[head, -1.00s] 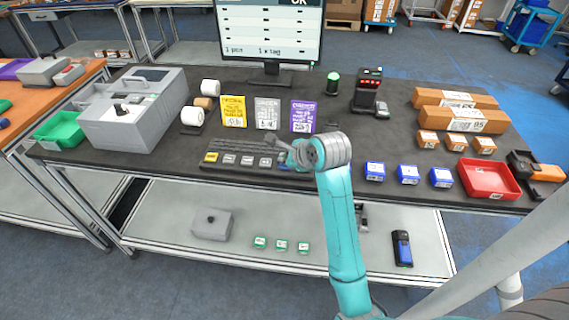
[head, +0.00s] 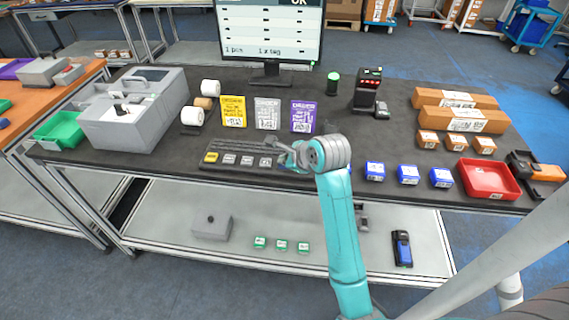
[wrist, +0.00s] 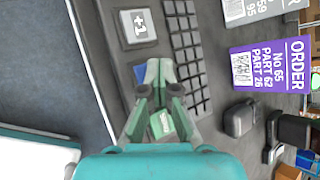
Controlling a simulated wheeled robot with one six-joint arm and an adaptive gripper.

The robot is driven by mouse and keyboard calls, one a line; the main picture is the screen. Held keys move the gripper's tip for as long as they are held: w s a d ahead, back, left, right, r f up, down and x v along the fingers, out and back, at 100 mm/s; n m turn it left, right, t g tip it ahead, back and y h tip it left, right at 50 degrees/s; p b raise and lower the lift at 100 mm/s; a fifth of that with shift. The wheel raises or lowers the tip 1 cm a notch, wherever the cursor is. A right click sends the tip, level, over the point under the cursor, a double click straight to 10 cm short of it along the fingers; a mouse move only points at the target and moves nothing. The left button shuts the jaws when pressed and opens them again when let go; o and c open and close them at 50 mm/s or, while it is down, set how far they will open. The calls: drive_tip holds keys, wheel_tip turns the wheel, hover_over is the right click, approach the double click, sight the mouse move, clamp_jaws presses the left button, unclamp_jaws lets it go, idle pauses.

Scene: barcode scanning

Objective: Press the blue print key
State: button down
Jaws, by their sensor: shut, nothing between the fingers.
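The blue print key (wrist: 139,75) shows in the wrist view on the dark keypad, beside a grey key marked +1 (wrist: 137,26). My gripper (wrist: 160,66) is shut and empty, with its fingertips over or at the right edge of the blue key and covering part of it. I cannot tell whether they touch it. In the head view my gripper (head: 283,148) is above the right end of the keypad (head: 236,162), and my wrist hides most of that end. A green and white patch shows between the fingers in the wrist view.
Yellow, grey and purple order cards (head: 304,116) stand behind the keypad. Several small blue boxes (head: 408,174) and a red tray (head: 488,179) lie to the right. A monitor (head: 270,38) and a scanner stand (head: 368,90) are further back.

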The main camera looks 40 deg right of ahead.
drive_tip(key=shift+r, duration=0.8)
drive_tip(key=shift+r, duration=2.5)
